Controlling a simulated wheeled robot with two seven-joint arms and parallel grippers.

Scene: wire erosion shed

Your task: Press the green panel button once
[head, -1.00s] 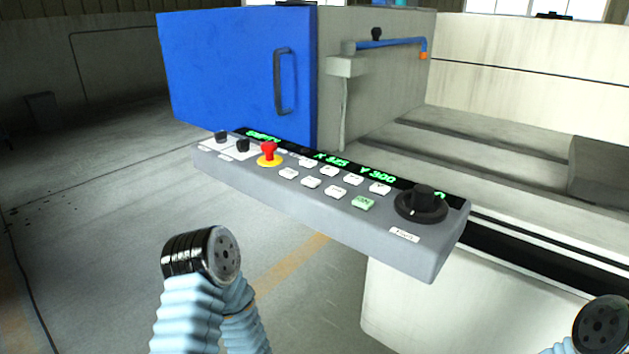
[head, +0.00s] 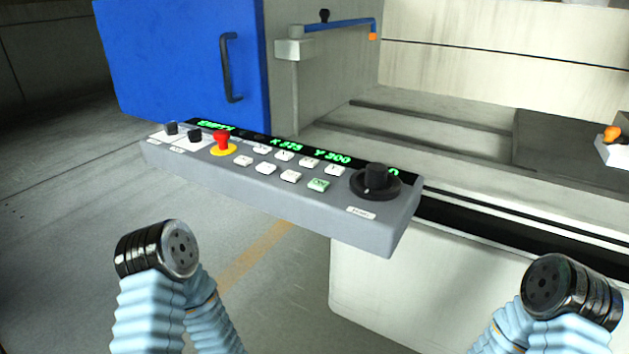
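The grey control panel (head: 350,228) juts out in front of the machine. The green button (head: 318,185) sits in its front row, left of the black rotary knob (head: 375,182). Several white buttons lie left of and behind it. Nothing touches the green button. My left arm shows at the lower left and my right arm at the lower right, both apart from the panel. Only their dark round joints and blue-sleeved links show. Neither gripper's fingers are in view.
A red emergency stop (head: 222,142) on a yellow ring and two small black knobs stand at the panel's left. A blue door (head: 180,60) with a dark handle is behind. A white box with an orange knob (head: 612,133) is at the right edge. Open floor lies left.

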